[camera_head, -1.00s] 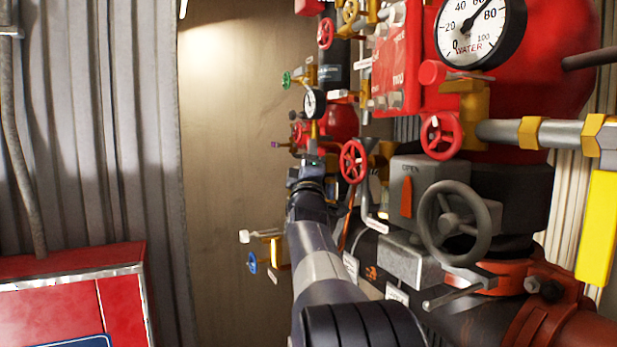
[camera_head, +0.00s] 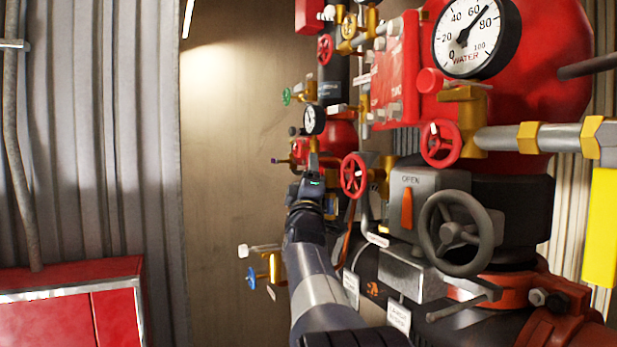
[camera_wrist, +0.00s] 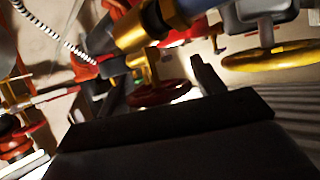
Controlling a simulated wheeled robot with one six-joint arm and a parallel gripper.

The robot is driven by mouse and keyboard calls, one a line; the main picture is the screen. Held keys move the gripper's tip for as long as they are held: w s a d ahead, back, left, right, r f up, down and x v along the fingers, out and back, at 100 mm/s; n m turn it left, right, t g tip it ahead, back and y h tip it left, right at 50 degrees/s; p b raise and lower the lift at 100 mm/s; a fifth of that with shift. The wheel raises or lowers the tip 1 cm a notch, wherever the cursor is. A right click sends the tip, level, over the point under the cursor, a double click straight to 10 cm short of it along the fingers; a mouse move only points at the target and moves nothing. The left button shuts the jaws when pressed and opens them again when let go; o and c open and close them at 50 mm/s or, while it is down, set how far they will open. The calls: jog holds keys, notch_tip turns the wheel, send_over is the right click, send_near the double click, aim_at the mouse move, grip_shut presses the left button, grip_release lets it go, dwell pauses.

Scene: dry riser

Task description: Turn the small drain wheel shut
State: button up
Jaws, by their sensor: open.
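Several small handwheels show in the head view, and I cannot tell for sure which one is the drain wheel. A small red wheel (camera_head: 299,150) sits just behind my gripper (camera_head: 312,172), partly hidden by it. Another red wheel (camera_head: 354,175) is just right of my gripper, and a blue handle (camera_head: 251,273) on a brass valve is low on the left. In the wrist view, a red wheel (camera_wrist: 165,93) under a brass valve lies beyond and between the fingers of my open gripper (camera_wrist: 155,85). Contact is not visible.
A large grey handwheel (camera_head: 460,233) and a red wheel (camera_head: 441,143) are at right, below a water gauge (camera_head: 476,38). A yellow wheel (camera_wrist: 265,56) shows in the wrist view. A red cabinet (camera_head: 70,310) stands lower left; the beige wall (camera_head: 230,180) is clear.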

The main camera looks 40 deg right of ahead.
jog(key=b+v, duration=0.4)
jog(key=v, duration=0.6)
jog(key=shift+s, duration=0.15)
jog(key=shift+a+f, duration=0.15)
jog(key=shift+a, duration=0.05)
